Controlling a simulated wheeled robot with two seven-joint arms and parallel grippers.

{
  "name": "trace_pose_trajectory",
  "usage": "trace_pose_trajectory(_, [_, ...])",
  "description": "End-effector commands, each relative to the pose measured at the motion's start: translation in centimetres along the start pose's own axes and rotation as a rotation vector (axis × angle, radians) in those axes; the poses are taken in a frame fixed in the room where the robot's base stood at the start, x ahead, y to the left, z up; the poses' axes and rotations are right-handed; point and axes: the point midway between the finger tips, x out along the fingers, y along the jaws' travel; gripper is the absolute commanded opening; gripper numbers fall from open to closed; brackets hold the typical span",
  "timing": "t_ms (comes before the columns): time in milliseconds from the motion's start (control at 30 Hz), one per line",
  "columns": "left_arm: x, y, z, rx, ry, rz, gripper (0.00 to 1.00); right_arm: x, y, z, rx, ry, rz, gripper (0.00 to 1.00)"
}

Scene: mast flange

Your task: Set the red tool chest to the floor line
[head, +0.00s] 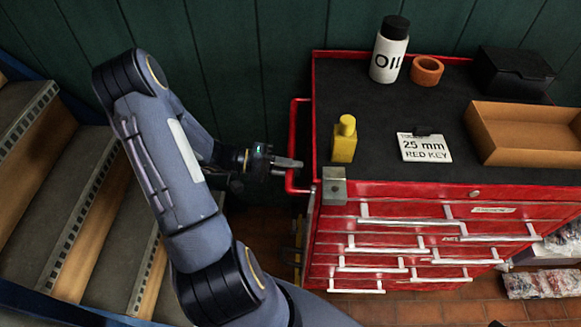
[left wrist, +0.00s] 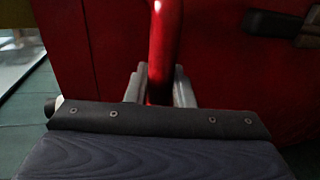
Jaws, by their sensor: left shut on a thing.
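The red tool chest (head: 400,190) stands against the green wall, its drawers with pale bar handles facing the front. A red tubular push handle (head: 292,150) is fixed to its left side. My left gripper (head: 290,164) is at this handle, its fingers around the lower part of the bar. In the left wrist view the red bar (left wrist: 164,50) rises between the two grey fingers (left wrist: 160,88), which are shut on it. The chest's red side panel (left wrist: 110,50) fills the background there. The floor line is not visible in either view. My right gripper is not in view.
On the chest's dark top are an oil bottle (head: 390,52), an orange ring (head: 426,70), a yellow bottle (head: 344,140), a "25 mm RED KEY" card (head: 425,148), a black box (head: 512,70) and an open cardboard box (head: 525,130). Stairs (head: 60,190) lie left; bagged items (head: 541,284) lie right.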

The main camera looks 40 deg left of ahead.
Motion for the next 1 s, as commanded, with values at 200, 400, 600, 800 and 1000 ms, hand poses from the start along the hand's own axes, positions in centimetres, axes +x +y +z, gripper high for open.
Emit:
trace_pose_trajectory(200, [-1.4,-0.5,-0.1,0.002,0.005,-0.006,0.0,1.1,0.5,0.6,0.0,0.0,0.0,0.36])
trace_pose_trajectory(400, [-1.4,-0.4,-0.1,0.0,0.007,-0.006,0.0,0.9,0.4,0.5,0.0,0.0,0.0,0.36])
trace_pose_trajectory(600, [-1.3,-0.3,-0.1,0.0,0.005,-0.004,0.41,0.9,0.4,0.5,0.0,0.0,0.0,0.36])
trace_pose_trajectory(800, [-1.2,-0.3,0.0,0.0,0.003,-0.002,0.41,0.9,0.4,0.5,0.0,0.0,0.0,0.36])
trace_pose_trajectory(1000, [-2.6,-0.4,-0.1,0.0,0.007,-0.003,0.41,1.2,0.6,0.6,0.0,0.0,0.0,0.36])
